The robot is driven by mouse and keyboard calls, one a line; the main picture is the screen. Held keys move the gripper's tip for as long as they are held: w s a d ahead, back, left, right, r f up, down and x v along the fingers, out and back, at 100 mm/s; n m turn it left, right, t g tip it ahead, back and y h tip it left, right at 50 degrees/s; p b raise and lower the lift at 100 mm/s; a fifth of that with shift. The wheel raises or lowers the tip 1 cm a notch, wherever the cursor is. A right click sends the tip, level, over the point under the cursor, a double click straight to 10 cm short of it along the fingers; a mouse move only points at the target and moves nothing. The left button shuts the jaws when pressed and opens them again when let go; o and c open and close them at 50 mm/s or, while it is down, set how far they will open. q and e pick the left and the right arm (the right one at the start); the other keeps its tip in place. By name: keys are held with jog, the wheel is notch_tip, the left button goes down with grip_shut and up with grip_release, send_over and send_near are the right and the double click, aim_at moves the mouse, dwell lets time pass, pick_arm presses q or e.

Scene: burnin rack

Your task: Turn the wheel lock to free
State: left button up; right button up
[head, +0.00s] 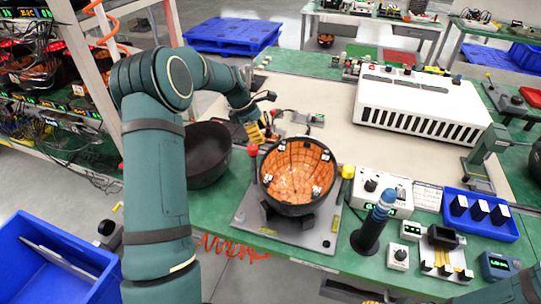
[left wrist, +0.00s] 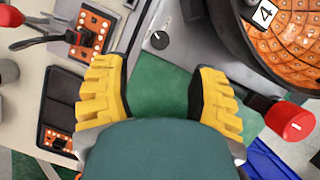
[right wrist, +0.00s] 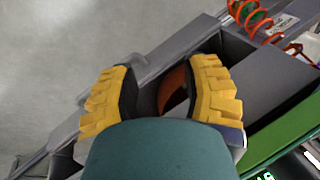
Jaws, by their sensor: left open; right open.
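A round black bowl-shaped wheel lined with orange boards (head: 298,172) sits on a grey base plate (head: 250,222); part of it shows in the left wrist view (left wrist: 284,40). A red knob (head: 253,150) is at its left; a red knob with a white mark (left wrist: 290,122) shows beside the wheel in the left wrist view. A small black knob with a white line (left wrist: 158,40) is on a grey surface there. I cannot tell which is the lock. My left gripper (head: 260,130) is open and empty near the wheel's far left. My right gripper (right wrist: 165,88) is open, above a grey frame.
A black bowl (head: 207,155) stands left of the wheel. A yellow knob (head: 348,172), a dark post with blue rings (head: 374,224) and a blue tray (head: 482,232) are at the right. A white slotted box (head: 425,105) stands behind. Pliers (left wrist: 45,35) lie near the left gripper.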

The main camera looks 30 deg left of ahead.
pick_arm(q)
jog(key=b+x, duration=0.1)
jog(key=x, duration=0.8)
jog(key=shift+f+b, duration=0.1)
jog(key=shift+b, duration=0.3)
grip_shut()
